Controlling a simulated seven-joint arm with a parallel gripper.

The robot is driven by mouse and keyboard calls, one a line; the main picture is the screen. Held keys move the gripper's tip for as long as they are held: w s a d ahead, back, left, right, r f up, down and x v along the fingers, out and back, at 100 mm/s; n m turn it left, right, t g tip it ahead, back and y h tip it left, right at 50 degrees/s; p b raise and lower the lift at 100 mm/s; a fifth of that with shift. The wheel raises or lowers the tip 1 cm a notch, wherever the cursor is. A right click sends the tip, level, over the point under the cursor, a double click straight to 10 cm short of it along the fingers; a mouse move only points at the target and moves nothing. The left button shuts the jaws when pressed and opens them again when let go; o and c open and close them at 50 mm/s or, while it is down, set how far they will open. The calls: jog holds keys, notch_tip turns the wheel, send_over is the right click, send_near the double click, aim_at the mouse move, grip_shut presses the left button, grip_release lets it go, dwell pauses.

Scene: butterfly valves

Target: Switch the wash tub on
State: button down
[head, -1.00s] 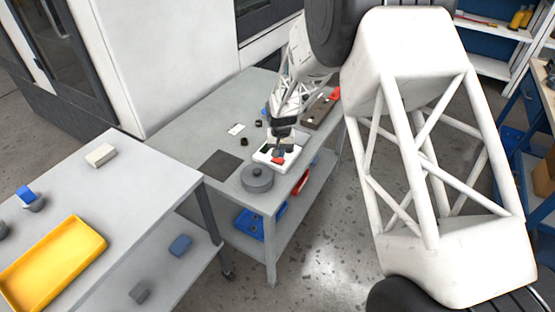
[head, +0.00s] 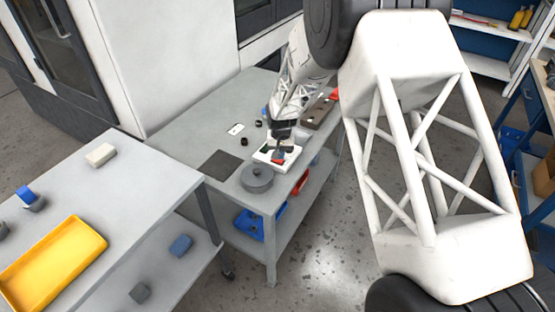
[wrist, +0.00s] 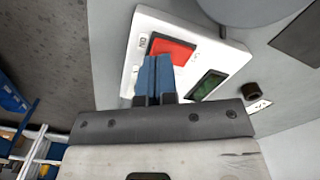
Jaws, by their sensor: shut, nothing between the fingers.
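A white control box (head: 264,158) with a red button and a green one lies on the grey table, right behind a grey round lidded tub (head: 257,179). In the wrist view the red button (wrist: 172,49) is a wide rectangle on the box, and the dark green button (wrist: 206,86) sits to its right. The tub's grey round side (wrist: 245,8) shows at the top. My gripper (wrist: 153,62) is shut and empty, its blue fingertips together at the lower edge of the red button. I cannot tell whether they touch it. In the head view my gripper (head: 280,154) is over the box.
A dark flat plate (head: 222,164) and small dark knobs (head: 244,141) lie on the grey table. A brown block (head: 318,112) is behind my gripper. A nearer table holds a yellow tray (head: 55,262). A blue bin (head: 249,223) stands on the lower shelf.

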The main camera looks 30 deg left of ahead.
jog(key=shift+f, duration=0.75)
dwell(0.7)
jog(key=shift+r, duration=3.5)
